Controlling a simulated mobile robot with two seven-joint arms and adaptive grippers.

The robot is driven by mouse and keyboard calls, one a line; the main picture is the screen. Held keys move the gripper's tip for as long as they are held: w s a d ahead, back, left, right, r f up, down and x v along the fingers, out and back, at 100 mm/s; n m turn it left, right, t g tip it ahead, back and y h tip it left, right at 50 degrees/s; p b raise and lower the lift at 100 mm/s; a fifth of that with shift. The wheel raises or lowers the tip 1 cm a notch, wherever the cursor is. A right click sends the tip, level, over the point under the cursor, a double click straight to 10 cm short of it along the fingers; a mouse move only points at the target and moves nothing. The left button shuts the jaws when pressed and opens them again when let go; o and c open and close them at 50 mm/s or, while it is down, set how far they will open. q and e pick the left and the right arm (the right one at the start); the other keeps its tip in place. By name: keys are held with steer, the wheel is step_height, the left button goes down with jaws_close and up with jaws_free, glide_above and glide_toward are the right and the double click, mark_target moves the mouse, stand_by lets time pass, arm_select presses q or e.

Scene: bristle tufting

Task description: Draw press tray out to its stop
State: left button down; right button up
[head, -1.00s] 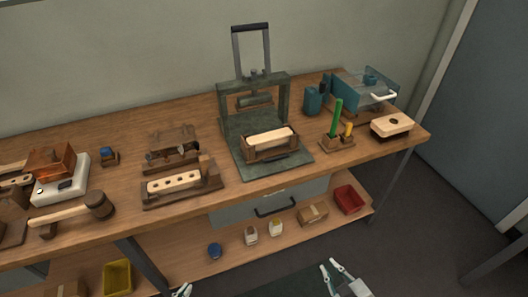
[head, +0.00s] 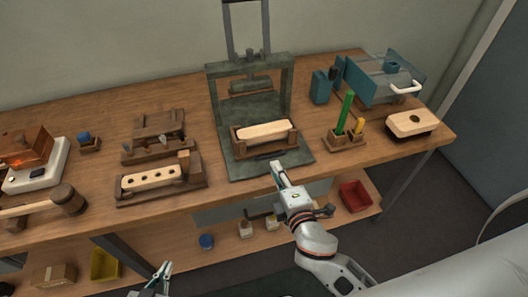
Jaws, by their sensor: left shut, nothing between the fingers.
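The press (head: 281,58) is a dark green frame with a roller-like cylinder under its crossbar, standing at the back of the bench. Its brown wooden tray (head: 240,148) sits on the flat base plate (head: 238,171) in front of the frame and carries a pale wood block (head: 265,130). A dark bar shows along the tray's front. My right gripper (head: 278,168) is just in front of the tray, over the plate's front edge. Its fingers are seen nearly edge-on, so their gap and any contact are unclear. My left gripper (head: 163,272) is low in front of the bench, shut and empty.
A drilled wood block in a holder (head: 152,179) stands left of the press. A stand with green and yellow tools (head: 345,135) and a blue box-like fixture (head: 375,85) stand right. A red bin (head: 355,196) and small jars are on the lower shelf.

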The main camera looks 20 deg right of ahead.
mark_target(269, 157)
steer(key=x, duration=0.7)
steer(key=shift+w+f, duration=0.1)
steer(key=shift+w, duration=0.2)
jaws_close()
steer(key=shift+p+v, duration=0.35)
steer(key=shift+v, duration=0.4)
steer(key=shift+a+f, duration=0.1)
steer(key=shift+f, duration=0.1)
steer(key=shift+c, duration=0.8)
jaws_free()
steer(key=shift+o, duration=0.8)
steer(key=shift+s+r, duration=0.1)
steer(key=shift+s, duration=0.05)
